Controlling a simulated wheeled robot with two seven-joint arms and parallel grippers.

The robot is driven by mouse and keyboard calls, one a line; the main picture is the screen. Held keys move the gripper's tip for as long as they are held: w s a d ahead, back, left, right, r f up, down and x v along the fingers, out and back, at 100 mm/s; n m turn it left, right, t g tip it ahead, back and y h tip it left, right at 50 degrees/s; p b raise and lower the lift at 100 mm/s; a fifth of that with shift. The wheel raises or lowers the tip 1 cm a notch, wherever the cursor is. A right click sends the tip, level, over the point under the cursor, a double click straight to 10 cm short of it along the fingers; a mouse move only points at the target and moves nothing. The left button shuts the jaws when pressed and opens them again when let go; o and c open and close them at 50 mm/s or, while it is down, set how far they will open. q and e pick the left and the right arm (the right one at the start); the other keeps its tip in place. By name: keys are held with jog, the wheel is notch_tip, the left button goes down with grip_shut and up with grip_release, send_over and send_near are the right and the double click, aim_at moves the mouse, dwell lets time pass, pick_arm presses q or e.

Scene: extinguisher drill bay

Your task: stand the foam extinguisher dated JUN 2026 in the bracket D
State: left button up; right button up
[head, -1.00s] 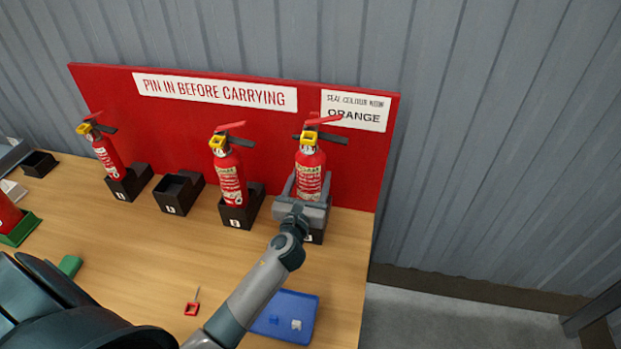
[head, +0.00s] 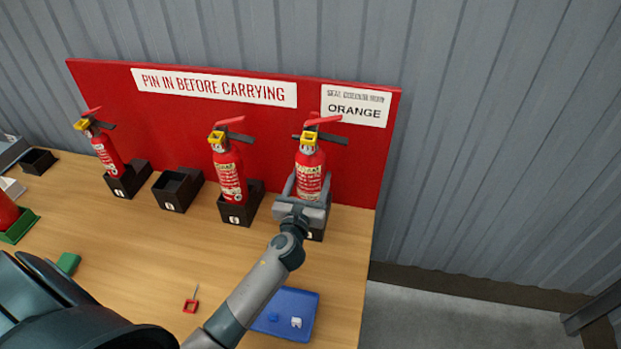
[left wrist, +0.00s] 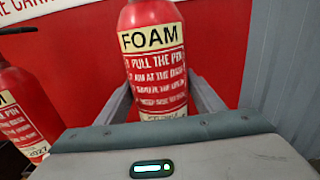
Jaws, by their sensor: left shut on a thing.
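A red foam extinguisher (head: 309,172) with a yellow collar and red lever stands upright at the rightmost black bracket (head: 315,235). Its base and most of that bracket's letter are hidden behind my gripper. My left gripper (head: 308,190) is shut around its lower body. In the left wrist view the same extinguisher (left wrist: 155,65) reads FOAM between the two fingers; its date is not visible. A second extinguisher (head: 228,175) stands in the bracket to the left (head: 238,212), and a third (head: 105,150) in the leftmost bracket (head: 130,182). My right gripper is not in view.
An empty black bracket (head: 176,192) stands between the two left extinguishers. A red backboard (head: 180,120) rises behind. A green holder (head: 20,228) is at left.

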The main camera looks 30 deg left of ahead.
pick_arm(q)
jog(key=shift+w+f+b, duration=0.1)
jog(key=shift+f+b, duration=1.35)
dwell(1.7)
dwell(0.4)
jog(key=o, duration=1.7)
jog(key=shift+s+f, duration=0.2)
jog(key=shift+f, duration=0.2)
jog(key=b+v, duration=0.1)
jog(key=v, duration=0.4)
jog(key=b+v, duration=0.1)
jog(key=v, duration=0.5)
jog(key=b+v, duration=0.1)
jog(key=v, duration=0.5)
jog(key=shift+s+d+r+b, duration=0.15)
jog(key=shift+r+b, duration=0.1)
jog(key=shift+b, duration=0.15)
